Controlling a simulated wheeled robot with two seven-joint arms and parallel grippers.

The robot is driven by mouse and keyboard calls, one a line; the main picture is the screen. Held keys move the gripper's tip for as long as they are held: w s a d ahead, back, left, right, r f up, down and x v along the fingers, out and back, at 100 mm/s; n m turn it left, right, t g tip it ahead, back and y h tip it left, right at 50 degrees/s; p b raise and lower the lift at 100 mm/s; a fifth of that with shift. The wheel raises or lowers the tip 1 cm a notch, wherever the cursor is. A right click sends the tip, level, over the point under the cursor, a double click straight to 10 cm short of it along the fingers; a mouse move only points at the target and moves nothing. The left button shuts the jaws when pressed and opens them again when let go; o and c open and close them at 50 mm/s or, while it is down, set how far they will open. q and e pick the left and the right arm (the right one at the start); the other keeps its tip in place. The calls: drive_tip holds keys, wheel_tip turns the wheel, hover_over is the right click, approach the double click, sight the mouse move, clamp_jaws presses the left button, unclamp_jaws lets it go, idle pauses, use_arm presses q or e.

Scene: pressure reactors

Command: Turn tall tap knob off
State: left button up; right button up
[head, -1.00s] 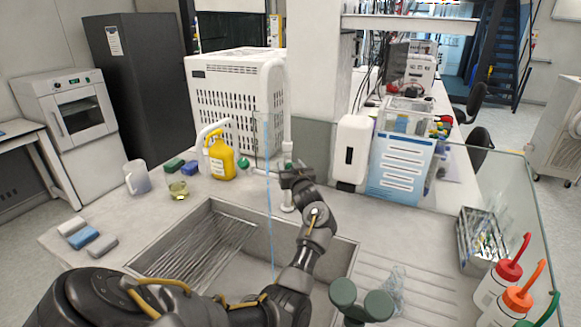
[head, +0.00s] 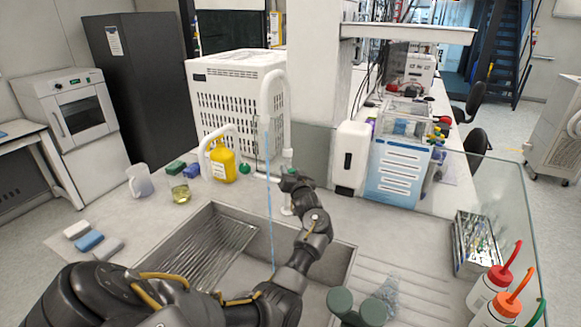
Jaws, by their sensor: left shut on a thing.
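The tall tap (head: 271,80) is a white gooseneck behind the sink. A thin blue stream of water (head: 268,190) falls from its spout into the metal sink (head: 215,240). My left gripper (head: 289,178) is at the tap's base, right of the stream, shut on the tall tap knob. The knob is mostly hidden by the fingers, and its turn angle cannot be told. My right gripper is not in view.
A shorter white tap (head: 212,145) and a yellow bottle (head: 222,163) stand left of the gripper. A white dispenser (head: 350,155) stands close on the right. Dark green knobs (head: 358,306) stand in front. Squeeze bottles (head: 492,292) are at the right front.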

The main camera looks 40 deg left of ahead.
use_arm(q)
drive_tip(key=shift+m+p, duration=1.05)
drive_tip(key=shift+m, duration=0.25)
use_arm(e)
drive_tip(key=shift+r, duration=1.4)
use_arm(q)
drive_tip(key=o, duration=1)
drive_tip(key=shift+d, duration=0.1)
drive_tip(key=shift+s+d+f, duration=0.1)
drive_tip(key=shift+s+d, duration=0.05)
drive_tip(key=shift+d, duration=0.1)
drive_tip(key=shift+b+v, duration=1.1)
drive_tip(key=shift+v, duration=3.95)
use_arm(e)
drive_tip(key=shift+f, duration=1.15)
